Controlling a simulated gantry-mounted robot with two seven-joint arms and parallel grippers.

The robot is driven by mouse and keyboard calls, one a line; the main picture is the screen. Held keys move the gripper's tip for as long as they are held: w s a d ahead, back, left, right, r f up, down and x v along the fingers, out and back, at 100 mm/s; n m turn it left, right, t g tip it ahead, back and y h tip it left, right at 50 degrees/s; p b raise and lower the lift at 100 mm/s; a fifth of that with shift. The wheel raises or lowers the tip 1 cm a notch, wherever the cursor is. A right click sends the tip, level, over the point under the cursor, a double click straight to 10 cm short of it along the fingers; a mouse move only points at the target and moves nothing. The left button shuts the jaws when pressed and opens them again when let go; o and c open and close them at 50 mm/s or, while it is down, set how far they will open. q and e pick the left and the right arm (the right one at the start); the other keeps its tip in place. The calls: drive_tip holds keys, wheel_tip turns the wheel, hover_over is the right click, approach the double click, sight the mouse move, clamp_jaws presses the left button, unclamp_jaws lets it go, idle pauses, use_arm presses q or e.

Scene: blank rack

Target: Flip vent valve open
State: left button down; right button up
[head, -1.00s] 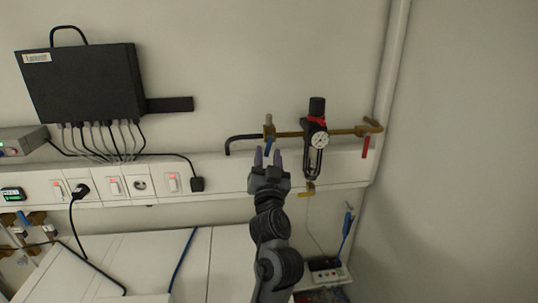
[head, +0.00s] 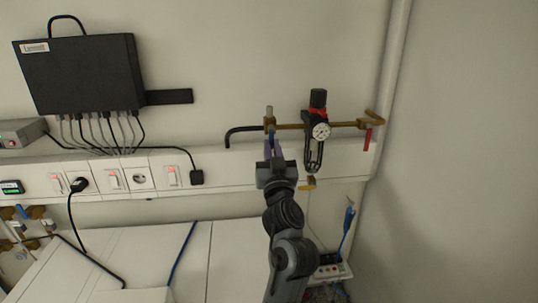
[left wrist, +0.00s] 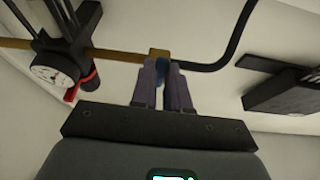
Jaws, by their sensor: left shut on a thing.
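A brass pipe (head: 290,127) runs level along the wall. A small brass valve (head: 269,124) with a blue handle (head: 271,136) sits near its left end, and the handle points down across the pipe. My left gripper (head: 272,147) comes from below and is shut on the blue handle. In the left wrist view the blue handle (left wrist: 161,68) shows between the two finger tips (left wrist: 162,72), under the brass valve body (left wrist: 159,54). The fingers hide its lower part. My right gripper is in neither view.
A regulator with a round gauge (head: 321,131) stands close right of the gripper. A red handle (head: 367,139) hangs at the pipe's right end, and a yellow handle (head: 307,184) is below the regulator. A black hose (head: 240,131) bends down at left.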

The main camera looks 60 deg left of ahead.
use_arm(q)
drive_tip(key=shift+w+n+g, duration=0.1)
drive_tip(key=shift+n+g, duration=0.3)
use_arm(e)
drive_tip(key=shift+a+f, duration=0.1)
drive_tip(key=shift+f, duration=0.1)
use_arm(q)
drive_tip(key=c, duration=1.1)
unclamp_jaws()
drive_tip(key=shift+y, duration=0.3)
